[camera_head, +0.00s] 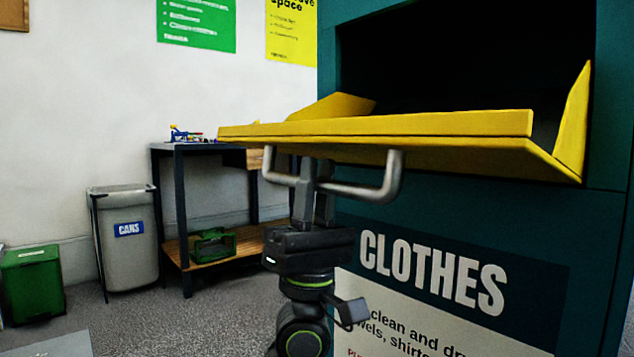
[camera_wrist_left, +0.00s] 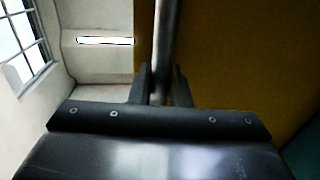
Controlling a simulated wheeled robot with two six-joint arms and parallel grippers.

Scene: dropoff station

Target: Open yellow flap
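The yellow flap (camera_head: 400,125) of the dark green clothes bin (camera_head: 460,215) is folded out, roughly level, in the head view. The dark opening (camera_head: 460,60) shows behind and above it. A grey metal handle (camera_head: 390,178) hangs below the flap. My left gripper (camera_head: 314,172) is under the flap at the handle's bar. In the left wrist view the handle's bar (camera_wrist_left: 163,40) runs between the two fingers of my left gripper (camera_wrist_left: 161,85), which are closed in on it. The flap's yellow-brown underside (camera_wrist_left: 220,50) fills the right there. My right gripper is not in view.
A grey cans bin (camera_head: 127,240) and a green box (camera_head: 33,285) stand at the left. A dark-framed table (camera_head: 200,148) with a wooden lower shelf stands behind the flap's left end. Carpet (camera_head: 180,320) lies open in front of them.

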